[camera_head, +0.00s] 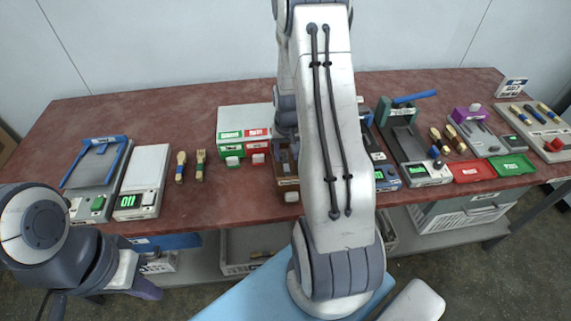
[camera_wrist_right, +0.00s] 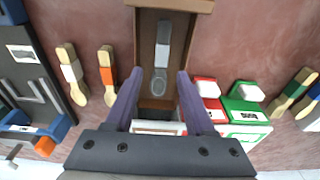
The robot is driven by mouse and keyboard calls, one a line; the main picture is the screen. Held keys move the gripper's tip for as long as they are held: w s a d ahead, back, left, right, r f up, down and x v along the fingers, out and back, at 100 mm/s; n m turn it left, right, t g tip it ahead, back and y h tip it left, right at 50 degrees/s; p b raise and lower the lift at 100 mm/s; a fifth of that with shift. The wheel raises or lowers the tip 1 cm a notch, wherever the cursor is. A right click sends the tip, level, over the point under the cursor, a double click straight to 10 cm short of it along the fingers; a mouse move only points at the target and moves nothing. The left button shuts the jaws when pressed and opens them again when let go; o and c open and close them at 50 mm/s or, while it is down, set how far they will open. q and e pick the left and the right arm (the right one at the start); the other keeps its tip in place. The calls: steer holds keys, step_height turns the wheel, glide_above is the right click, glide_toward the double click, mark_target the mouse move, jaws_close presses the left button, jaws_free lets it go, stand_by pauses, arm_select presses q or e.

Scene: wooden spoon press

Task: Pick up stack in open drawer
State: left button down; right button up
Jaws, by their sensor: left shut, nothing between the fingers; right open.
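An open brown drawer (camera_wrist_right: 146,60) lies below my right gripper (camera_wrist_right: 157,75). A narrow stack (camera_wrist_right: 161,58) lies lengthwise inside it; its top looks like a grey spoon with a pale band. My right gripper's purple fingers are open, one on each side of the drawer's near part, with nothing held. In the head view the drawer (camera_head: 287,183) shows beside my right arm, which hides part of it and the right gripper's fingers. My left gripper (camera_head: 150,288) is shut and empty at the lower left, in front of the table edge.
Green and red drawer boxes (camera_head: 244,125) stand left of the open drawer. Loose spoons (camera_head: 180,167) and a scale (camera_head: 143,180) lie further left. Right of my arm are a press (camera_head: 410,150), a red tray (camera_head: 472,171) and a green tray (camera_head: 512,165). Bins stand under the table.

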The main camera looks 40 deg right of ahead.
mark_target(286, 163)
steer(key=f, duration=0.4)
steer(key=shift+w+d, duration=0.1)
steer(key=shift+w, duration=0.15)
jaws_close()
